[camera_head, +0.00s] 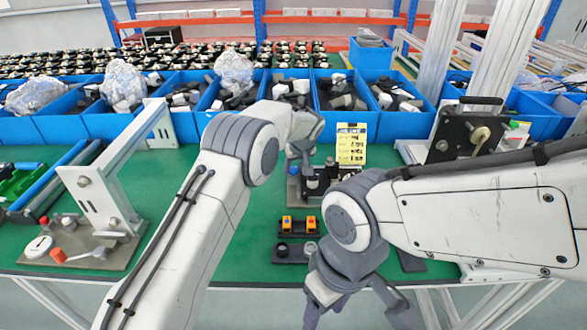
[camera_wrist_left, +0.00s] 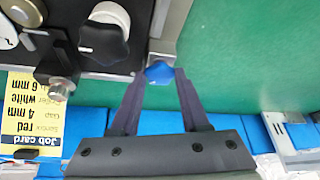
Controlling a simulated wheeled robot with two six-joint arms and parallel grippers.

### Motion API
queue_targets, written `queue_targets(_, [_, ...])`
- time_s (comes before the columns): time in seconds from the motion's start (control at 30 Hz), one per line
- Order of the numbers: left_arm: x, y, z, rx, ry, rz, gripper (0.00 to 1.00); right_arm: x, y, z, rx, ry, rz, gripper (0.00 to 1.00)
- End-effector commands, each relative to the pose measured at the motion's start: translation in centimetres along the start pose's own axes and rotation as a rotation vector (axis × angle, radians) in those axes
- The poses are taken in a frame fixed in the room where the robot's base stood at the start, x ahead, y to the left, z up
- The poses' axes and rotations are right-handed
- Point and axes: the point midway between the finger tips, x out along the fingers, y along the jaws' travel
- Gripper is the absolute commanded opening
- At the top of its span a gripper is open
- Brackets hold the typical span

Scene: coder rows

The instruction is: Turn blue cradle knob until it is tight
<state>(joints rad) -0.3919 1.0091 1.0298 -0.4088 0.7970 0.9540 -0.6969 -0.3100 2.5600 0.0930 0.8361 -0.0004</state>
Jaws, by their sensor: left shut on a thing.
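The blue cradle knob (camera_wrist_left: 160,72) shows in the left wrist view at the edge of a dark metal fixture (camera_wrist_left: 125,62). My left gripper (camera_wrist_left: 158,78) has its two dark fingers closed in on the knob from both sides. In the head view my left gripper (camera_head: 303,165) reaches down at the fixture's left side, and its wrist hides part of it. A black lobed knob with a pale collar (camera_wrist_left: 104,32) sits on the fixture beside the blue one. My right gripper (camera_head: 350,303) is open and empty over the table's front edge.
A yellow job card (camera_head: 352,143) stands behind the fixture. Small black holders with orange blocks (camera_head: 298,224) lie in front of it. A white frame (camera_head: 105,190) stands left, a black device (camera_head: 465,135) right, and blue bins (camera_head: 395,125) line the back.

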Motion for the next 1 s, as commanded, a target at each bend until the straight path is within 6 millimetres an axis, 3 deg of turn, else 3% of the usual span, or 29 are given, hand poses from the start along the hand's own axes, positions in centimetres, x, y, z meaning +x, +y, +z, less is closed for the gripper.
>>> queue_targets(0.5, [-0.4,-0.6,-0.5,0.459,0.003,0.226,0.0,-5.7,-0.4,-0.3,0.0,0.0,0.0,0.59])
queue_targets(0.67, [0.0,-0.7,-0.4,0.564,0.004,0.277,0.0,-6.2,-0.5,-0.3,0.0,0.001,0.0,0.59])
queue_targets(0.87, [0.7,-0.8,-0.3,0.693,0.007,0.339,0.0,-4.4,-0.3,-0.2,0.0,0.0,0.0,0.59])
queue_targets(0.9, [0.2,-0.7,-0.4,0.692,0.006,0.336,0.6,-5.0,-0.4,-0.2,0.0,-0.001,0.0,0.59])
queue_targets(0.93, [0.2,-0.7,-0.4,0.691,0.005,0.336,0.67,-5.1,-0.4,-0.2,0.0,-0.001,0.0,0.59])
queue_targets(1.0, [0.2,-0.7,-0.3,0.691,0.004,0.335,0.67,-5.1,-0.4,-0.3,0.0,0.0,0.0,0.59])
